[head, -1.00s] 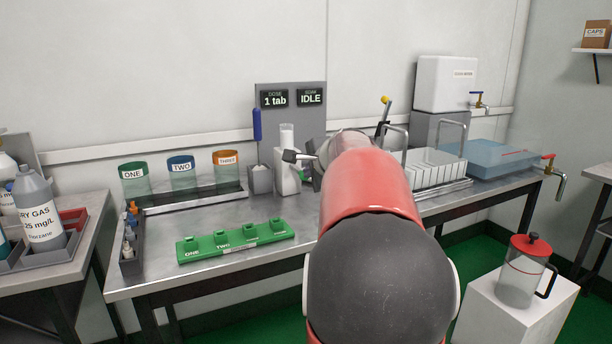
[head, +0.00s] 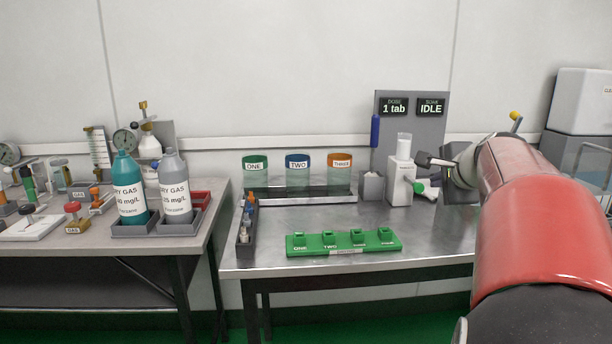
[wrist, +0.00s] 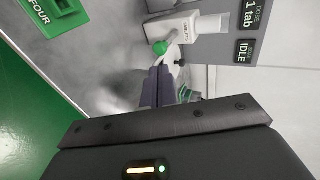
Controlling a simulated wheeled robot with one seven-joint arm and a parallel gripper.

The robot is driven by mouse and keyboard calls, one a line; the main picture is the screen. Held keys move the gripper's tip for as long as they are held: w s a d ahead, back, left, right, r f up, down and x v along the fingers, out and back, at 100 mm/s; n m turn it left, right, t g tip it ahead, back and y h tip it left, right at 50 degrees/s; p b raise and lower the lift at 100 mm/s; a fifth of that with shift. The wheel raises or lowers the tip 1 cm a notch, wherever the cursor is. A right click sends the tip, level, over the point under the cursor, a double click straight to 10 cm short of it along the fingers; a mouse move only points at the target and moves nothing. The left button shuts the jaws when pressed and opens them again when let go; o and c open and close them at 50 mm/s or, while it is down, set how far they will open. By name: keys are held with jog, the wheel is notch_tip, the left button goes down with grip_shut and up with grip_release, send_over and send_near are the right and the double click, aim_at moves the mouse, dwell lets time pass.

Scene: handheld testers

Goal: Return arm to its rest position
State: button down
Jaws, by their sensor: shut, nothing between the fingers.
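My arm reaches in from the right in the head view. My gripper (head: 422,158) is at its end, beside the white tablet dispenser (head: 400,182) and a little to its right. The fingers are together and empty. In the wrist view the shut gripper (wrist: 160,72) points toward the dispenser's green knob (wrist: 160,47), with the white dispenser body (wrist: 178,28) just beyond. I cannot tell whether the fingertips touch the knob.
A green rack (head: 342,242) lies on the steel bench's front. Three labelled containers stand behind it, including the blue-banded one (head: 297,174). A grey panel (head: 410,128) reads "1 tab" and "IDLE". Teal (head: 128,195) and grey (head: 174,190) bottles stand on the left bench.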

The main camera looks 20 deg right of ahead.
jog(key=s+a+f+n+g+y, duration=0.1)
jog(key=s+a+f+n, duration=0.2)
jog(key=a, duration=0.4)
jog(key=s+a+f+n+g+y, duration=0.1)
jog(key=a+f+n+y, duration=0.2)
jog(key=a, duration=0.5)
jog(key=s+a+f+n+g, duration=0.1)
jog(key=s+a+f+n, duration=0.2)
jog(key=a+n, duration=0.3)
jog(key=s+a+f+n+g, duration=0.2)
jog(key=s+a+f+n, duration=0.7)
jog(key=s, duration=0.4)
notch_tip(320, 180, down, 2)
jog(key=shift+s+a+f+g, duration=0.1)
jog(key=shift+s+a+g, duration=0.25)
jog(key=shift+a, duration=0.45)
jog(key=shift+w, duration=0.15)
